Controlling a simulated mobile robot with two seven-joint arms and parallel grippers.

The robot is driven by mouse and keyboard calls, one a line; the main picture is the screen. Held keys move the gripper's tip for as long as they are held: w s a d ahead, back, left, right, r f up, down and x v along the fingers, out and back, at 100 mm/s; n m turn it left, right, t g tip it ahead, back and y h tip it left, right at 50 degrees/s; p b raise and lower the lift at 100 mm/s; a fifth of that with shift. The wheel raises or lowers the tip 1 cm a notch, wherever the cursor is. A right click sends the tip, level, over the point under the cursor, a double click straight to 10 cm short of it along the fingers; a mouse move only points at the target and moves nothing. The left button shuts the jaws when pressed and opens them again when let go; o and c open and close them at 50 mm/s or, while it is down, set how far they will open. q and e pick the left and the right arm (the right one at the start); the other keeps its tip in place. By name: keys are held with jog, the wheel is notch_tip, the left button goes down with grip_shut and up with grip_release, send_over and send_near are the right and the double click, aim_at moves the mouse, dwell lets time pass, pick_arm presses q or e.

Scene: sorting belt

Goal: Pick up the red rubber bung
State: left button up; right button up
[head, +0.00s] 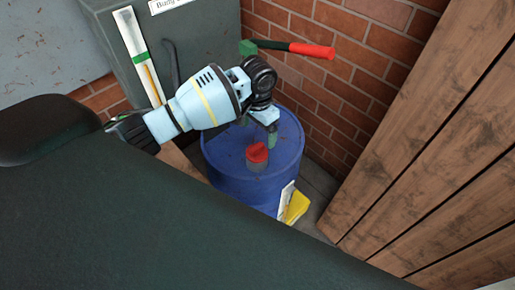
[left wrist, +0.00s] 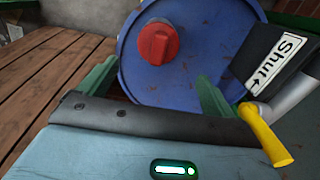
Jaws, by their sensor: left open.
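The red rubber bung (head: 257,152) sits on the top of the blue drum (head: 218,150), a little towards the viewer from the drum's middle. In the left wrist view the bung (left wrist: 158,43) shows as a round red knob with a raised grip bar, on the drum's blue top (left wrist: 190,60). My left gripper (head: 258,133) is just above the bung in the head view. Its green fingers are apart and empty in the left wrist view (left wrist: 156,74), with the bung beyond the fingertips. The fingers do not appear to touch it. My right gripper is not in view.
A yellow handle (head: 298,206) with a white tag is beside the drum; the tag (left wrist: 279,60) reads "Shut". A red-ended lever (head: 312,50) is behind my arm. A brick wall (head: 365,65), wooden planks (head: 425,150) and a grey cabinet (head: 205,25) surround the drum.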

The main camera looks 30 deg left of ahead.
aim_at(257, 146)
pick_arm(q)
jog(key=shift+s+f, duration=0.2)
jog(key=shift+f, duration=1.15)
jog(key=f, duration=0.4)
jog(key=shift+s+d+b, duration=0.1)
jog(key=shift+s+b, duration=0.2)
jog(key=shift+s, duration=0.05)
jog(key=shift+f, duration=0.55)
jog(key=c, duration=1.4)
